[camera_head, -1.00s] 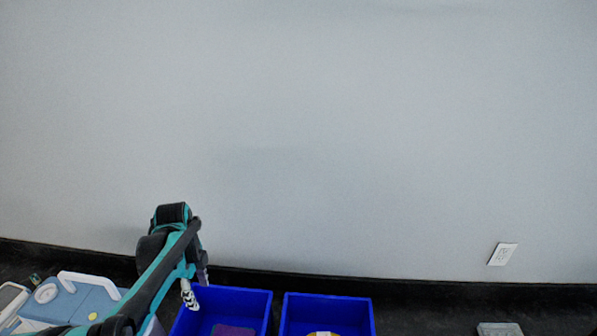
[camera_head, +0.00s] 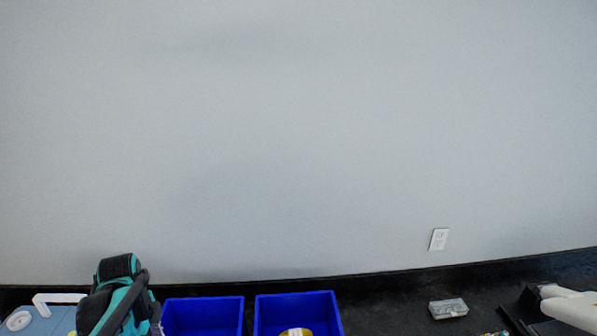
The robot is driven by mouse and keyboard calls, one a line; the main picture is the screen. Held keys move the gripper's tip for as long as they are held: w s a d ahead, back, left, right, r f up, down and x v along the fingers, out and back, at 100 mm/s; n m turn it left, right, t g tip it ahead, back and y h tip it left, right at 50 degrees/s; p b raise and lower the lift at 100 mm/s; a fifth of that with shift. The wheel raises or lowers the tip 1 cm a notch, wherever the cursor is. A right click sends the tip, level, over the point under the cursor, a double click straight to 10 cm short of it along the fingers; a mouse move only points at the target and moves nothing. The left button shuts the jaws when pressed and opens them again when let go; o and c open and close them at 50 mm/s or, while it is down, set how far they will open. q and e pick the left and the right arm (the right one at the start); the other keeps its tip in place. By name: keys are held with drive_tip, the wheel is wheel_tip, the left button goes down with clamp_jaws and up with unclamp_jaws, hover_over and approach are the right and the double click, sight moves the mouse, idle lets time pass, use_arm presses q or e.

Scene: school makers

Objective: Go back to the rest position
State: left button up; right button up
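My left arm comes in at the lower left, black and teal, in front of a light blue case. Its gripper fingers are not clearly visible, hidden low behind the arm links. My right arm and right gripper do not show in the head view.
Two blue bins, a left one (camera_head: 203,303) and a right one (camera_head: 297,298), stand on the dark counter; the right bin holds a yellowish round thing (camera_head: 296,333). A light blue case (camera_head: 50,322) is at left. A small clear box (camera_head: 448,308) and a white-and-black device (camera_head: 567,305) are at right. A wall outlet (camera_head: 438,239) is above.

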use_arm(q)
drive_tip(key=s+d+f+n+t+b, duration=0.3)
drive_tip(key=d+f+n+b, duration=0.4)
drive_tip(key=d+n+b, duration=0.1)
drive_tip(key=s+d+f+n+t+b, duration=0.3)
drive_tip(key=d+f+n+b, duration=0.3)
drive_tip(key=d+n+b, duration=0.2)
drive_tip(key=shift+s+d+f+t, duration=0.25)
drive_tip(key=shift+d+f+t, duration=0.2)
drive_tip(key=shift+d, duration=0.4)
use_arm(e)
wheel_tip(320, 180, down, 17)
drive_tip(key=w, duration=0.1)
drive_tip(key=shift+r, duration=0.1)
